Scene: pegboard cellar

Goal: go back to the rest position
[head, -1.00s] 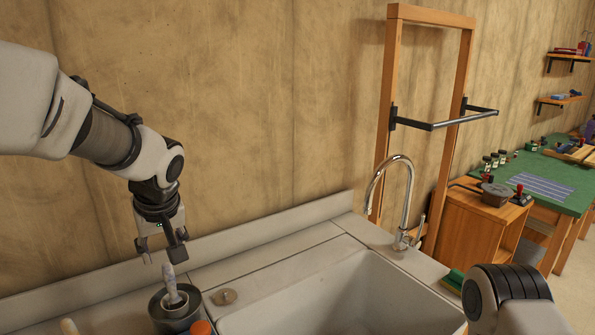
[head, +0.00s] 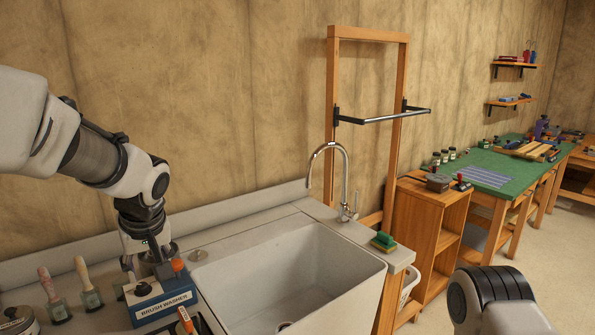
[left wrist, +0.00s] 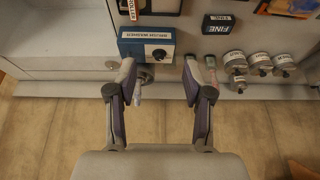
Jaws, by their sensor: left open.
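My left gripper (head: 149,266) hangs pointing down over the counter left of the sink, behind a blue brush washer box (head: 163,301). In the left wrist view its two fingers (left wrist: 158,92) are spread wide with nothing gripped between them. The brush washer (left wrist: 147,47) lies beyond the fingertips there. A pale brush handle shows near one finger, without clear contact. My right arm (head: 500,300) shows only as a link at the lower right; its gripper is out of view.
The white sink (head: 295,275) with a chrome tap (head: 345,185) is right of the gripper. A green sponge (head: 383,241) sits on the counter's right end. Brushes (head: 88,287) stand at left. A wooden rack (head: 334,100) and green-topped bench (head: 490,172) are farther right. Open floor shows at far right.

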